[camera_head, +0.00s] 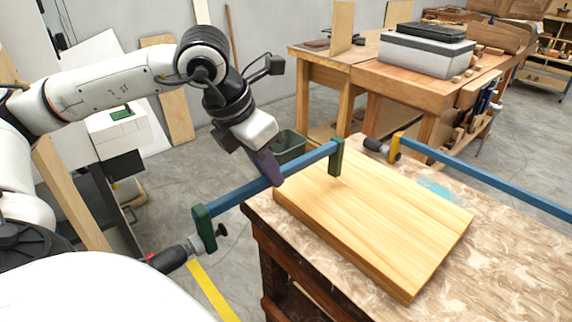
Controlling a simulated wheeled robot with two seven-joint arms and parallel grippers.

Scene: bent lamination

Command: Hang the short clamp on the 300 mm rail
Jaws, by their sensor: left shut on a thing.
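A short clamp (240,194) with a blue bar and green jaws is in my left gripper (272,178). The gripper is shut on the blue bar near its middle. I cannot make out a 300 mm rail. My right gripper is not in view.
The wooden board (375,215) lies on a marbled worktable (490,255). A longer clamp with a blue bar (480,176) and yellow jaw lies along the table's back. A workbench (430,80) with a grey box (428,55) stands behind. A dark green bin (290,142) is behind the clamp.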

